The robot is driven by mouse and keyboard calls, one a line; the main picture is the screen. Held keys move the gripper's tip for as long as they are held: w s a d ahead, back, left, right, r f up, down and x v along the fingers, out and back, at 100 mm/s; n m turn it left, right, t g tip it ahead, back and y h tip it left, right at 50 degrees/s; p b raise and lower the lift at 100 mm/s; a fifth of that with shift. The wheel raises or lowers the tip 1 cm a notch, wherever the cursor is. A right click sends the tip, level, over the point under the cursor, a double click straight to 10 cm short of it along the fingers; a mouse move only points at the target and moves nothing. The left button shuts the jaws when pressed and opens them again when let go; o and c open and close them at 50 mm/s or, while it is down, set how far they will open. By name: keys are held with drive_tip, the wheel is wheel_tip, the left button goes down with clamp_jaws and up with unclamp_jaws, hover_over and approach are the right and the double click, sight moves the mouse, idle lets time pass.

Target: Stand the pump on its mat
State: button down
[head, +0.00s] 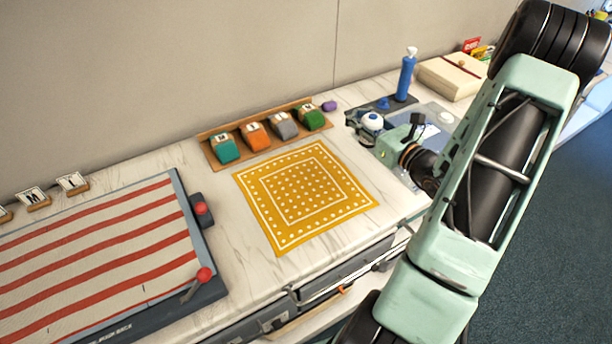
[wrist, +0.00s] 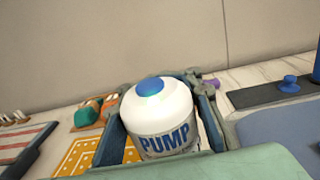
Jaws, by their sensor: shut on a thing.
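The pump (wrist: 160,118) is a white bottle with a blue top and the word PUMP on its front. In the wrist view it stands between the two fingers of my gripper (wrist: 163,135), which is shut on it. In the head view the pump (head: 371,121) shows at the tip of my gripper (head: 376,133), right of the yellow patterned mat (head: 262,188). The yellow mat lies flat and empty on the counter; it also shows in the wrist view (wrist: 75,158). The pump's base is hidden, so I cannot tell its height above the counter.
A wooden rack (head: 215,155) with coloured blocks stands behind the yellow mat. A striped board (head: 90,260) with red knobs lies at left. A dark pad (head: 357,115), a tall blue bottle (head: 405,77) and a cream box (head: 452,76) are at the back right.

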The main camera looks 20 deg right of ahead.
drive_tip(key=s+d+m+h+b, duration=0.25)
drive_tip(key=d+b, duration=0.35)
drive_tip(key=d, duration=1)
hover_over(357, 150)
drive_tip(key=shift+t+h, duration=0.3)
drive_tip(key=shift+h, duration=0.15)
drive_tip(key=f, duration=0.8)
drive_tip(key=shift+s+d+b, duration=0.3)
drive_tip(key=shift+s+d, duration=0.05)
drive_tip(key=shift+d, duration=0.05)
drive_tip(key=shift+w+a+f, duration=0.15)
drive_tip(key=shift+a+f, duration=0.1)
drive_tip(key=shift+f, duration=0.05)
drive_tip(key=shift+w+a+f, duration=0.1)
drive_tip(key=shift+a+f, duration=0.1)
drive_tip(key=shift+f, duration=1.5)
drive_tip(key=shift+f+b, duration=0.1)
drive_tip(key=shift+b, duration=0.2)
drive_tip(key=c, duration=2.1)
unclamp_jaws()
drive_tip(key=shift+f, duration=0.15)
drive_tip(key=o, duration=0.4)
drive_tip(key=shift+o, duration=0.2)
